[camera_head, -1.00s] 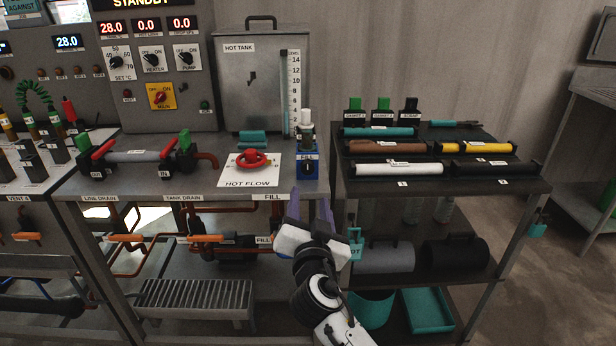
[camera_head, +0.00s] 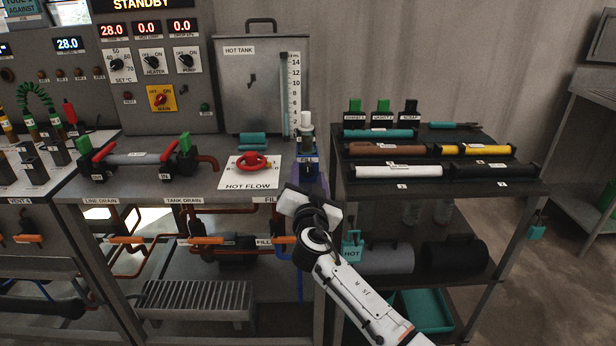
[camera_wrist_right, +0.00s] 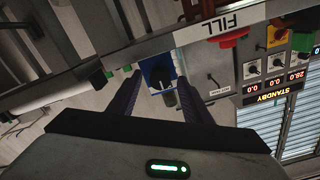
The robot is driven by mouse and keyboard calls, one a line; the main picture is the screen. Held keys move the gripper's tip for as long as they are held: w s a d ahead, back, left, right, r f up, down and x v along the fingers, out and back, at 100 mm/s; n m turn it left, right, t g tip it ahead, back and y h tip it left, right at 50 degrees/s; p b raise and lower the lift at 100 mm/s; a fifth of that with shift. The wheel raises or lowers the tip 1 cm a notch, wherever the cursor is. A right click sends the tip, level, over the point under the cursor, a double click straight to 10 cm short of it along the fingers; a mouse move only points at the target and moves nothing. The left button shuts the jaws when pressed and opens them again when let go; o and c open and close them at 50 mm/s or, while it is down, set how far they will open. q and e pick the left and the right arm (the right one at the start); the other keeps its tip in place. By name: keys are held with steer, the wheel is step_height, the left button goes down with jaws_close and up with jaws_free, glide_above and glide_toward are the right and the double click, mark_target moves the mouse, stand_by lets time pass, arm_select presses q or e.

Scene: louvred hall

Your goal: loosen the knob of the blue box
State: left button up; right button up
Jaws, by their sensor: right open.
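The fingers appear apart from the knob, with nothing held. My left gripper is out of view.
A red HOT FLOW wheel (camera_head: 252,163) is left of the box on the bench. The grey hot tank (camera_head: 262,85) stands behind. A dark rack (camera_head: 400,194) with coloured tubes stands to the right. A teal HOT tag (camera_head: 352,250) hangs near my arm.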

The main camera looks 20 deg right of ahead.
steer(key=c, duration=1.1)
steer(key=shift+o, duration=0.2)
